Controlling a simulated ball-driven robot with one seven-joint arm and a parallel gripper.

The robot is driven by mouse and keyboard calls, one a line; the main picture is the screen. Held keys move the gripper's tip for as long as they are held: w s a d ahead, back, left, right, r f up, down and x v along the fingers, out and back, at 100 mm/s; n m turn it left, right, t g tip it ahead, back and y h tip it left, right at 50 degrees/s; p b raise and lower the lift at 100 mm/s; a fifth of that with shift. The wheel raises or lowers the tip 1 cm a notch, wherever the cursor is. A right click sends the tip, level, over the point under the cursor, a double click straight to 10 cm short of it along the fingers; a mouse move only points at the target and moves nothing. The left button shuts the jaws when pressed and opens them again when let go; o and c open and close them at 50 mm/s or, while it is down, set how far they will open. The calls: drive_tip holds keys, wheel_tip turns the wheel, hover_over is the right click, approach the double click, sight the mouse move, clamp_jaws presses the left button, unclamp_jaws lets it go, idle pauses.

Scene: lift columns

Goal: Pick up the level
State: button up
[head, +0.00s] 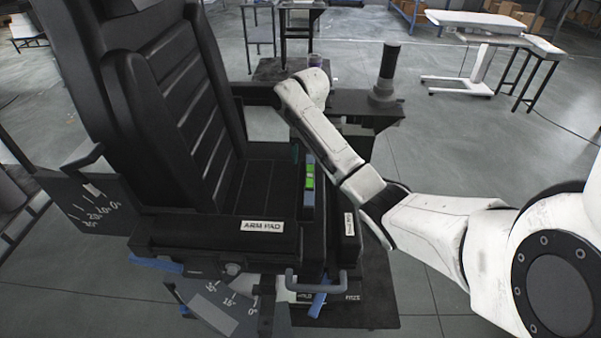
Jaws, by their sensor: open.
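The level (309,184) is a narrow bar, blue-grey with a bright green middle. It lies on the black chair's seat, near the right side of the cushion, with its long side running from front to back. My white arm reaches in from the right and bends up past the seat's right side. Its far end is above and beyond the level. My gripper cannot be made out; the white arm link appears to hide it. Nothing is seen touching the level.
A grey handle (317,283) juts out at the front. Tables stand farther back; open floor lies between.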

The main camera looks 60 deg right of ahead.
sight(310, 176)
wheel_tip(310, 176, down, 3)
drive_tip(key=shift+r+b, duration=0.15)
drive_tip(key=shift+b, duration=1)
drive_tip(key=shift+s+d+f+p, duration=0.1)
drive_tip(key=shift+d+f+p, duration=0.1)
drive_tip(key=shift+f, duration=1.1)
drive_tip(key=shift+s+d+f+p, duration=0.1)
drive_tip(key=shift+f+p, duration=0.15)
drive_tip(key=shift+f, duration=1.1)
drive_tip(key=shift+s+d+f+p, duration=0.1)
drive_tip(key=shift+f+p, duration=0.1)
drive_tip(key=shift+f, duration=1.1)
drive_tip(key=shift+c, duration=0.3)
clamp_jaws()
